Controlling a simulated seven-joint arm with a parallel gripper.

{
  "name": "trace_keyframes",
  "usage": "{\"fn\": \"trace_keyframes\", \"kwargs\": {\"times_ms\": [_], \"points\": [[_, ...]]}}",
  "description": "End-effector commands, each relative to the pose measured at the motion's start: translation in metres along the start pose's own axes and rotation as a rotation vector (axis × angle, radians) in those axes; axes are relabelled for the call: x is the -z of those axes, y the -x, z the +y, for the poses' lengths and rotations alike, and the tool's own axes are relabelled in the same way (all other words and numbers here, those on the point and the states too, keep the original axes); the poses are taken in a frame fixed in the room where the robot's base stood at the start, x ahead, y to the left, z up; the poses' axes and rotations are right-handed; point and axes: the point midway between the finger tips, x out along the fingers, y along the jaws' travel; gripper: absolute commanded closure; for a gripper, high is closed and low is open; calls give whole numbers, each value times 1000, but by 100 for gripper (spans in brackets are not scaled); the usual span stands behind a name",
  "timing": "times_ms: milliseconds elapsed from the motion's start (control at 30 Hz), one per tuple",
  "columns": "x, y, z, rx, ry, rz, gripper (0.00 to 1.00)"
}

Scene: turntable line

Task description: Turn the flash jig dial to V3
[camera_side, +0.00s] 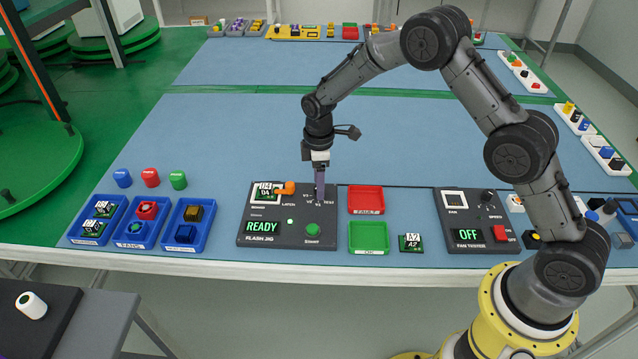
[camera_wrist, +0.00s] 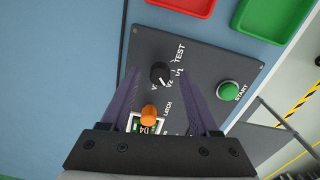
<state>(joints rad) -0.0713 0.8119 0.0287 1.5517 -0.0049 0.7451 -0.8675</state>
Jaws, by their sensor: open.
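The flash jig (camera_side: 262,222) is a dark box on the blue bench, its display reading READY. Its dial (camera_wrist: 160,73) is a small black knob with a white mark, among the labels TEST, V1, V2 and one partly hidden. The mark seems to point near V2, but it is too small to be sure. My gripper (camera_side: 319,196) is open and points down over the dial, hiding it in the side view. In the wrist view the gripper fingertips (camera_wrist: 159,74) lie on either side of the knob. I cannot tell whether they touch it.
A board marked D4 (camera_side: 265,193) sits in the jig beside the orange latch (camera_side: 285,188); the green START button (camera_side: 313,229) is in front. A red FAULT tray (camera_side: 366,200) and green tray (camera_side: 368,238) stand close right. Blue bins (camera_side: 151,243) are at left.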

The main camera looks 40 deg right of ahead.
Motion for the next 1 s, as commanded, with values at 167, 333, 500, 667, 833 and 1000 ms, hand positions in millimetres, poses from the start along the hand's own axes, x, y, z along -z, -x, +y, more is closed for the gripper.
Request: {"fn": "trace_keyframes", "kwargs": {"times_ms": [167, 333, 500, 667, 833, 1000], "points": [[0, -8, 0, 1, 0, -1, 38], [0, -8, 0, 0, 0, 0, 38], [0, -8, 0, 0, 0, 0, 56], [0, -8, 0, 0, 0, 0, 85], [0, -8, 0, 0, 0, 0, 100], [0, -8, 0, 0, -3, 0, 100]]}}
